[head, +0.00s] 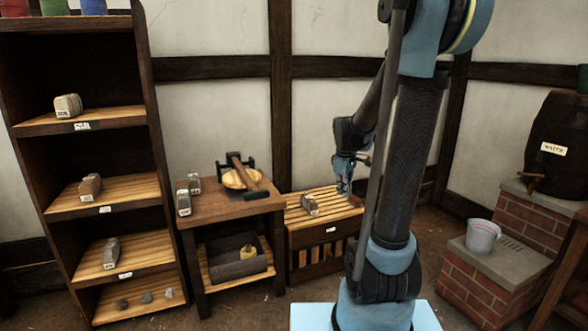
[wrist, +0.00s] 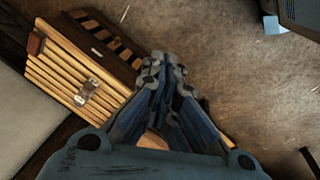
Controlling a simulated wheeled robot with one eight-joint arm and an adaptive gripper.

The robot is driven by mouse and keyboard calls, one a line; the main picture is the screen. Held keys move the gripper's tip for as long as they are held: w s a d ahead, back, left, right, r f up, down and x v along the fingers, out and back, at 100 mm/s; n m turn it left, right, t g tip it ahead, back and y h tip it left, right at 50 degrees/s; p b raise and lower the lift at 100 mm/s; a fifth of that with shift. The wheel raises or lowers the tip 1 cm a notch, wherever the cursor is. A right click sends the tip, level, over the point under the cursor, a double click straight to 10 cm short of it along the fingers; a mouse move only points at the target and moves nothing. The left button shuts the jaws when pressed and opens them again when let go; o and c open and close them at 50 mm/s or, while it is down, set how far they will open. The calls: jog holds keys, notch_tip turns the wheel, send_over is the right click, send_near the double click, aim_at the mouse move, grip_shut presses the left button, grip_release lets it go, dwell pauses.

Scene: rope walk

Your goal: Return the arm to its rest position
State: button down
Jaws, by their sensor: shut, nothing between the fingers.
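My gripper (head: 345,185) hangs at the end of my blue and black arm, above the right side of a low slatted crate (head: 325,241) in the head view. In the wrist view my gripper (wrist: 165,75) points down with its fingers together and nothing between them. The slatted crate top (wrist: 60,75) lies to the left of the fingers there. A small grey-brown labelled block (head: 309,204) sits on the slats, apart from the gripper. The same block (wrist: 86,92) shows in the wrist view.
A tall shelf (head: 105,208) with labelled blocks stands at left. A small table (head: 215,206) holds a balance-like device (head: 240,177) and two blocks. At right, a barrel (head: 555,135) and a bucket (head: 483,237) stand on brick steps. Bare floor (wrist: 235,70) lies right of the crate.

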jog(key=s+f+m, duration=0.2)
jog(key=s+m, duration=0.3)
jog(key=s, duration=0.8)
jog(key=s+f+m, duration=0.2)
jog(key=s+m, duration=0.3)
jog(key=s, duration=0.8)
jog(key=shift+d+y, duration=0.3)
jog(key=shift+y, duration=0.1)
jog(key=shift+w+f, duration=0.2)
jog(key=shift+w, duration=0.3)
